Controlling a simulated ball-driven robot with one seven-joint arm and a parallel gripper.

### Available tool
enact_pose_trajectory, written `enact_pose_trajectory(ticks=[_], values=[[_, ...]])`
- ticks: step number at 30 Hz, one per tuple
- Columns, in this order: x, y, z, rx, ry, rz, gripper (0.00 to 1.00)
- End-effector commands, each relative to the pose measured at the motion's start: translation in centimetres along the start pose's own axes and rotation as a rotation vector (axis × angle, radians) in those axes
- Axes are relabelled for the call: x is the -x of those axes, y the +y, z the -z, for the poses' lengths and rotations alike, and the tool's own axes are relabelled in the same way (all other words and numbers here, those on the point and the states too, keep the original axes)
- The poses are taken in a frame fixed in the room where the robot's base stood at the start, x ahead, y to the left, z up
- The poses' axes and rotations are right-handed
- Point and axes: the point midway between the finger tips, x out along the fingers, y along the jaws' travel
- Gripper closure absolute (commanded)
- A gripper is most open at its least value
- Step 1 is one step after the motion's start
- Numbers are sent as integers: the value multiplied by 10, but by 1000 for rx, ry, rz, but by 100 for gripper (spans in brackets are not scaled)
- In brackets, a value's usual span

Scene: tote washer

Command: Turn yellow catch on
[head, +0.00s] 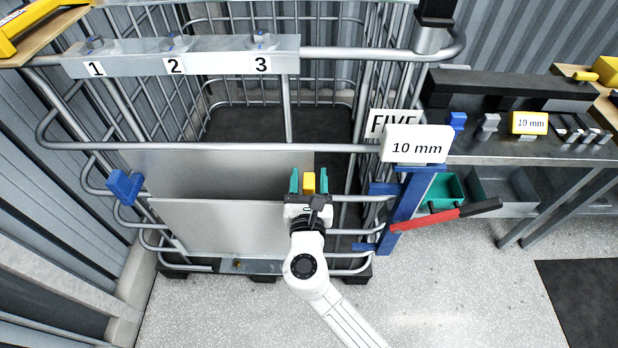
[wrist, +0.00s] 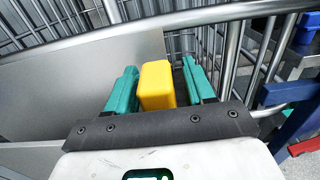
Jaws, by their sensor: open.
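The yellow catch (head: 309,183) is a small block at the right end of the grey metal panels on the cage front. It also shows in the wrist view (wrist: 156,85) as a rounded upright block. My gripper (head: 309,174) has its two teal fingers on either side of the catch. In the wrist view (wrist: 160,88) the fingers stand apart, with a narrow gap visible on the catch's right; on the left I cannot tell whether finger and catch touch. The catch's lower part and its mount are hidden behind my gripper.
A blue clip (head: 125,187) sits on the cage's left. On the right are a blue post (head: 405,212), a red-handled bar (head: 445,215) and a "10 mm" sign (head: 416,146). A bench (head: 540,150) with small blocks stands further right. Speckled floor lies clear in front.

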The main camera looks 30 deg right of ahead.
Motion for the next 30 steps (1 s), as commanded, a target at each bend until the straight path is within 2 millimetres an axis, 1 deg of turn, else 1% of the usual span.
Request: enact_pose_trajectory(ticks=[5,21,30], values=[[0,0,0,0,0,0,48],[0,0,0,0,0,0,99],[0,0,0,1,0,0,100]])
